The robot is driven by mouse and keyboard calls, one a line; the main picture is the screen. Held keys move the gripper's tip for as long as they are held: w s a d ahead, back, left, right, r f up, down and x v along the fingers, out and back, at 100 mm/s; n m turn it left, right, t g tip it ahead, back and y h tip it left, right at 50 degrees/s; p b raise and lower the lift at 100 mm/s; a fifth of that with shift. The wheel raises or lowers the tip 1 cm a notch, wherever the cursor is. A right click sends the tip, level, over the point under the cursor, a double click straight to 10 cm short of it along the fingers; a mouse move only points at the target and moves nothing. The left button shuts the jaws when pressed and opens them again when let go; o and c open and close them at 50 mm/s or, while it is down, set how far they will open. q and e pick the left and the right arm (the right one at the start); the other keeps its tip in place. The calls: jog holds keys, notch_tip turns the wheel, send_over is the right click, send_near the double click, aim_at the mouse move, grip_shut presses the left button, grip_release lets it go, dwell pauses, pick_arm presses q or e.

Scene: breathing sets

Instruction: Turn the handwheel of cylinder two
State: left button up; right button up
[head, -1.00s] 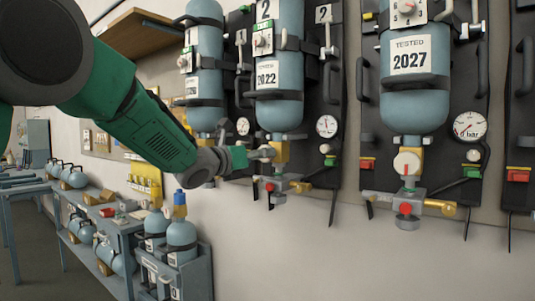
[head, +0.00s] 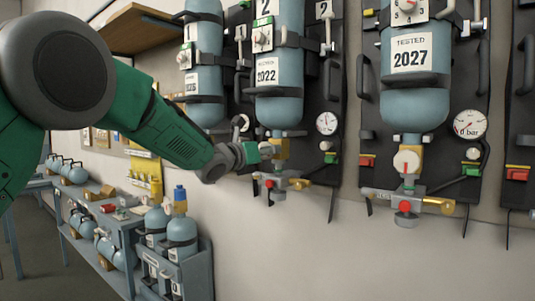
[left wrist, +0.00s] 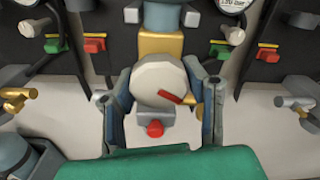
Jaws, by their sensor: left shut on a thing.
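Cylinder two (head: 278,104) is blue-grey, strapped upright to a dark wall panel, with a "2022" label. Its handwheel (left wrist: 158,78) is a pale, many-sided knob with a red mark, facing me in the left wrist view. The mark slants toward the lower right. My left gripper (head: 266,151) is at the valve below the cylinder and hides the wheel in the head view. In the left wrist view its two fingers (left wrist: 163,100) flank the wheel, shut on it. A brass fitting (left wrist: 160,43) sits above the wheel and a red knob (left wrist: 155,129) below. My right gripper is not in view.
A cylinder marked "2027" (head: 415,100) with its own white handwheel (head: 407,161) hangs to the right. Another cylinder (head: 204,70) hangs to the left. A gauge (head: 326,123) sits beside the valve. A workbench (head: 125,222) and a cylinder crate (head: 198,265) stand at lower left.

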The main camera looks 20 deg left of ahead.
pick_arm(q)
jog(key=shift+n, duration=0.3)
